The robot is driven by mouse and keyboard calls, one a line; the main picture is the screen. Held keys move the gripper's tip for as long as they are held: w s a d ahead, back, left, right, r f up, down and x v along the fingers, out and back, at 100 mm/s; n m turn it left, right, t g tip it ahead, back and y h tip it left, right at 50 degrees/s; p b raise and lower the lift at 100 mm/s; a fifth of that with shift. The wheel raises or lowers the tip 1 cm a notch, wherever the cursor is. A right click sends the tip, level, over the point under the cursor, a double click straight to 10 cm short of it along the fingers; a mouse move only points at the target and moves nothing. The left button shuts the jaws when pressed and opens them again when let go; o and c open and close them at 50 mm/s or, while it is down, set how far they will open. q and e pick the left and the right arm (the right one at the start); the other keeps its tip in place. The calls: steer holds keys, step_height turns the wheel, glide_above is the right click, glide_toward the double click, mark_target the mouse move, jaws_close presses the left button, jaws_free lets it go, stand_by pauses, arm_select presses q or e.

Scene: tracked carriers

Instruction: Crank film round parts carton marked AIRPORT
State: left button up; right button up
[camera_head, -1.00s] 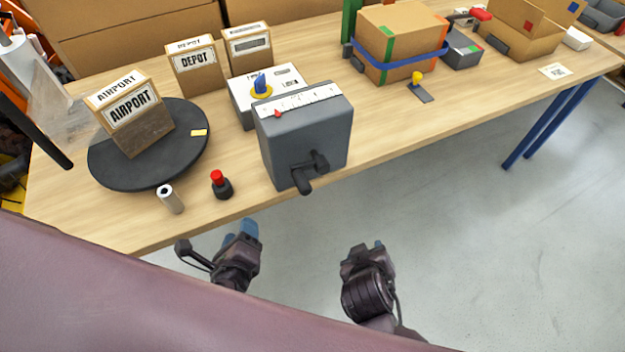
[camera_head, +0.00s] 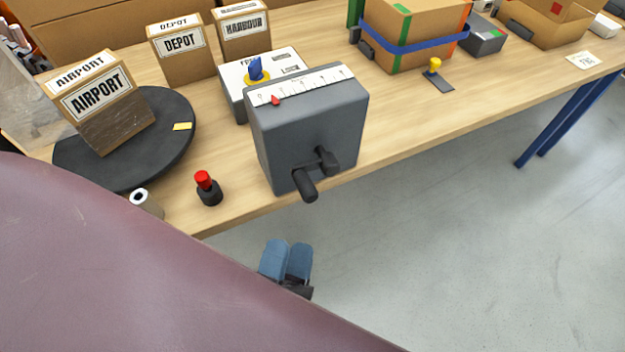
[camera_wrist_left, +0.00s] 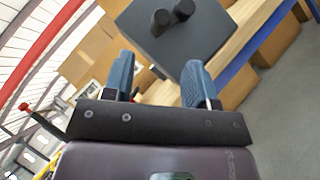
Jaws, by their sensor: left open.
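The carton marked AIRPORT (camera_head: 105,95) stands on the black turntable (camera_head: 170,160) at the left of the head view; its lower part looks darker and streaked. Clear film (camera_head: 28,105) hangs beside it at the left edge. The grey crank box (camera_head: 290,140) stands at the table's front edge, with a black crank handle (camera_head: 310,185) on its front and a red pointer on its top scale. My left gripper (camera_head: 287,262) is open and empty, below and apart from the crank; the left wrist view shows the crank handle (camera_wrist_left: 162,20) beyond its fingers. My right gripper is out of view.
A red button (camera_head: 206,187) and a small roll (camera_head: 143,200) are near the front edge. DEPOT (camera_head: 180,55) and HARBOUR (camera_head: 243,35) cartons stand behind, beside a white box with a blue knob (camera_head: 235,95). A strapped carton (camera_head: 410,55) stands farther right. Floor before the table is clear.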

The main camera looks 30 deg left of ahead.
mark_target(303, 197)
arm_select(q)
steer(key=x, duration=1)
steer(key=shift+w+r, duration=0.15)
steer(key=shift+w, duration=0.15)
steer(key=shift+c, duration=0.3)
steer(key=c, duration=0.9)
